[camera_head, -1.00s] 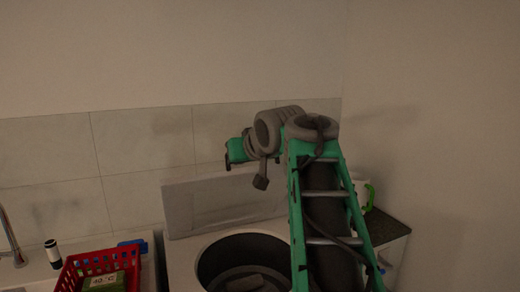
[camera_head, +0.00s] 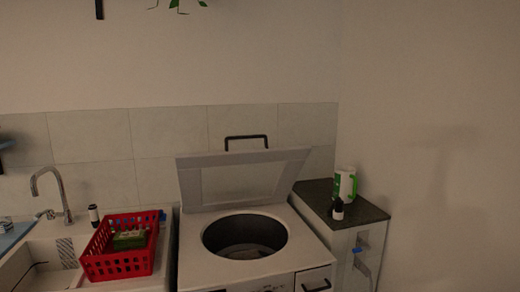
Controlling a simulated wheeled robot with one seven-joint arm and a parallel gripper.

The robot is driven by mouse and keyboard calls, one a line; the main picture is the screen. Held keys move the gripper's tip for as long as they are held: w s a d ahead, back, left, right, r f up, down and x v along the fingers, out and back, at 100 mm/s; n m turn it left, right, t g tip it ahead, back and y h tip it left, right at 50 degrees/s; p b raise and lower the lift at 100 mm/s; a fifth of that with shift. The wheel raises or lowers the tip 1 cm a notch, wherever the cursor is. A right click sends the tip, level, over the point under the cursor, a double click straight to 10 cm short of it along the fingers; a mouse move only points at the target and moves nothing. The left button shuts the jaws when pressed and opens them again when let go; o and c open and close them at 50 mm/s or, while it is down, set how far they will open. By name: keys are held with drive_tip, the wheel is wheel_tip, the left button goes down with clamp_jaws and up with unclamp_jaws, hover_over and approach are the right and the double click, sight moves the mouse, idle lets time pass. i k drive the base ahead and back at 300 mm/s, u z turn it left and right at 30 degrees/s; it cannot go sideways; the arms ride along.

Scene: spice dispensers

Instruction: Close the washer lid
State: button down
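The white washer (camera_head: 192,268) stands in the middle foreground of the head view. Its lid (camera_head: 189,187) is raised and leans back toward the tiled wall, with a pale panel in its middle and a dark handle (camera_head: 246,138) along its top edge. The round drum opening (camera_head: 245,236) below it is uncovered, and the drum's inside shows. My gripper and arm are not in view, so I cannot see whether the gripper is open or shut.
Left of the washer, a red basket (camera_head: 118,264) stands by a sink with a tap (camera_head: 58,192) and a small bottle (camera_head: 93,214). A dark-topped cabinet (camera_head: 366,212) at right holds a green-and-white jug (camera_head: 344,184) and a dark bottle (camera_head: 338,208).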

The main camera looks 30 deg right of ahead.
sight(188, 166)
drive_tip(key=z, duration=0.2)
drive_tip(key=i, duration=0.9)
drive_tip(key=u, duration=0.8)
